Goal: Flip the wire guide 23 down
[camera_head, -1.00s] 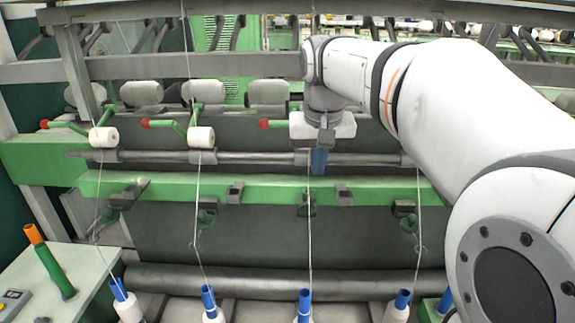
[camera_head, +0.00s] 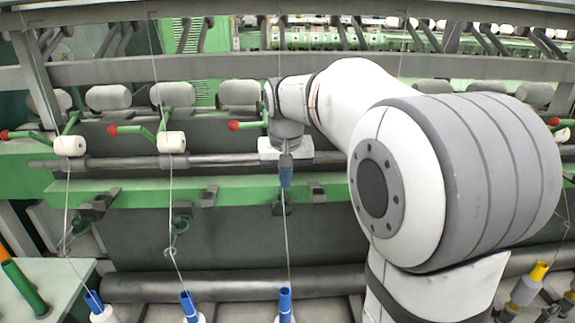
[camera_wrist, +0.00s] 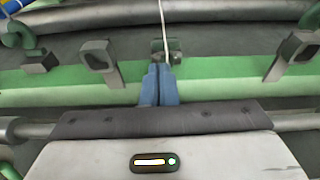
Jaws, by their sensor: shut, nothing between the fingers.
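My gripper (camera_head: 286,180) has blue fingers and is shut and empty. It points down at the green rail, above a dark wire guide (camera_head: 283,204) on the rail's lower edge. I see no number, so I cannot tell for sure that this is guide 23. In the wrist view the fingers (camera_wrist: 159,82) are together in front of the rail, and the same guide (camera_wrist: 160,48) shows just past their tips. A white thread (camera_wrist: 163,30) runs close by the guide and fingertips. Whether the fingers touch the guide is not clear.
Grey brackets (camera_wrist: 97,58) and (camera_wrist: 290,48) flank the guide on the green rail (camera_wrist: 220,75). A grey roller bar (camera_head: 225,160) runs above the rail. Other threads hang to the left, with white bobbins (camera_head: 172,142) above. Blue-topped spools (camera_head: 285,303) stand below.

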